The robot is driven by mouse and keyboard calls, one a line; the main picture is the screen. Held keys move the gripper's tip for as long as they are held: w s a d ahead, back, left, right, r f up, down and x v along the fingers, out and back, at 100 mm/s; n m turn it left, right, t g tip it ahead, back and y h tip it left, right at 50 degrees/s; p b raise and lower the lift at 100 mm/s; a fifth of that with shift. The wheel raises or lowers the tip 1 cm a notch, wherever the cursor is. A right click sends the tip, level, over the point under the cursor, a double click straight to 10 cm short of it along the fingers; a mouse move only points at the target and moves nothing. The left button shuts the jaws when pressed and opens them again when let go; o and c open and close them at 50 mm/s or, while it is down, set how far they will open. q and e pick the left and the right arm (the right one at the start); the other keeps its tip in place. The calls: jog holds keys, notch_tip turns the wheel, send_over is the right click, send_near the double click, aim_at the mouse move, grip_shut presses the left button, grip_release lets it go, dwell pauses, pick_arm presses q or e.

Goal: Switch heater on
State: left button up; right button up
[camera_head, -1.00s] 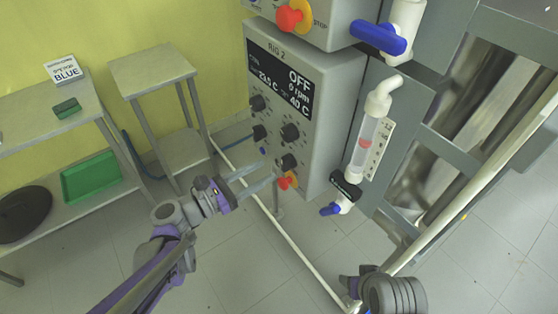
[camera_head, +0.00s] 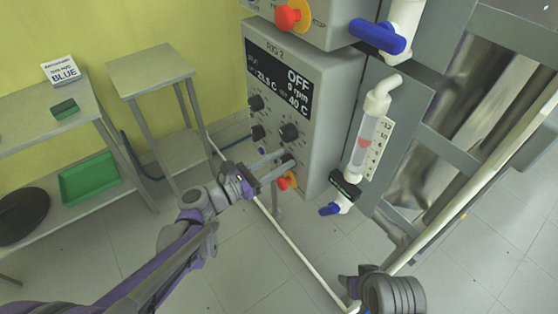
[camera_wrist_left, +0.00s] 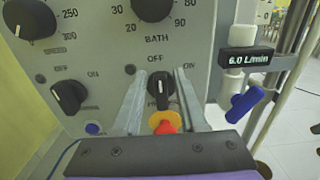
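The RIG 2 control box (camera_head: 335,85) has a display (camera_head: 280,80) reading OFF, 0 rpm and 40 C. In the left wrist view a black switch knob (camera_wrist_left: 160,88) sits below the BATH dial, with OFF above it and ON to its upper right. Its grip bar stands about upright, toward OFF. The label under it is mostly hidden. My left gripper (camera_head: 286,158) is at the box's lower front; its open fingers (camera_wrist_left: 160,75) are on both sides of this knob. Contact cannot be told. My right arm's end (camera_head: 362,288) shows at the bottom; its fingers are unclear.
A red-and-yellow stop button (camera_wrist_left: 163,122) lies just below the knob, between the fingers. Another black switch knob (camera_wrist_left: 68,97) is to the left. A flow meter with a blue valve (camera_wrist_left: 245,103) stands to the right. A white rail (camera_head: 290,235) runs below the box.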

pick_arm(q)
grip_shut()
jog(key=shift+s+m, duration=0.1)
jog(key=shift+m, duration=0.3)
jog(key=m, duration=0.3)
jog(key=s+m, duration=0.1)
jog(key=m, duration=0.3)
jog(key=d+f+m, duration=0.1)
jog(key=m, duration=0.3)
jog(key=shift+s, duration=0.2)
jog(key=shift+a+f, duration=0.1)
jog(key=o, duration=0.8)
grip_release()
jog(key=shift+w, duration=0.2)
jog(key=shift+c, duration=0.2)
jog(key=shift+s, duration=0.1)
